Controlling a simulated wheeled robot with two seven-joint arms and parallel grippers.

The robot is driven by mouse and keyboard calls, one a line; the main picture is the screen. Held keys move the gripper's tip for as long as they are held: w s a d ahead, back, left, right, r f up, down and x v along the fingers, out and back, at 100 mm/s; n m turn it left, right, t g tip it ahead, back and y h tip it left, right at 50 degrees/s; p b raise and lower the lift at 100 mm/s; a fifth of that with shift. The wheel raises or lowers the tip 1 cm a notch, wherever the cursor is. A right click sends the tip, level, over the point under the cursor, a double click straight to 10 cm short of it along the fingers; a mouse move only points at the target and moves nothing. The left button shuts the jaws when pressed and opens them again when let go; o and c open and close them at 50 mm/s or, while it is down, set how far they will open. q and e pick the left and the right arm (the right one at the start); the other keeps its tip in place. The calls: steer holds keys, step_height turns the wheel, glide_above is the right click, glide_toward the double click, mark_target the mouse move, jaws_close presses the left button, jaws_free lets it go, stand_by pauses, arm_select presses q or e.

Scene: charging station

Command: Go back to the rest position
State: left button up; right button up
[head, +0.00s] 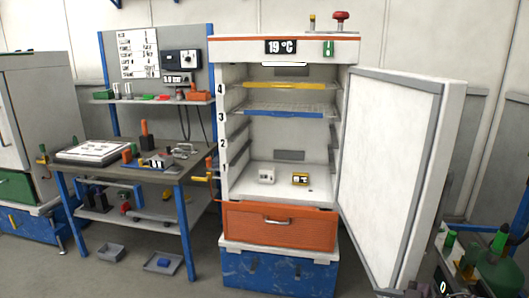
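Neither of my grippers can be made out in the head view. A tall white cabinet (218,152) stands in the middle, with its door (390,150) swung wide open to the right. Its display (280,47) reads 19 °C. Inside, a yellow-edged shelf (287,85) is at level 4 and a blue-edged wire shelf (285,113) is at level 3.
A workbench (192,165) with tools stands left of the cabinet; grey bins (163,263) lie beneath it. A grey cabinet (45,110) is at far left. A green tank (500,272) and other gear crowd the lower right. The open door reaches toward me.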

steer(key=s+a+f+m+h, duration=0.35)
steer(key=a+f+h, duration=0.3)
steer(key=a, duration=0.55)
steer(key=s+a+r+m+g+h, duration=0.1)
steer(key=s+m+g+h, duration=0.15)
steer(key=s, duration=0.75)
steer(key=s+a+r+m+g+h, duration=0.15)
steer(key=s+m+g, duration=0.25)
steer(key=s, duration=0.5)
step_height(320, 180, down, 32)
steer(key=s+g, duration=0.1)
steer(key=s, duration=0.2)
steer(key=s+d+f, duration=0.2)
steer(key=s+f, duration=0.6)
steer(key=s, duration=0.1)
steer(key=s+d+f+g, duration=0.1)
steer(key=s+f, duration=0.7)
steer(key=s, duration=0.1)
steer(key=shift+s+d+f+n, duration=0.3)
steer(key=shift+d+f, duration=0.05)
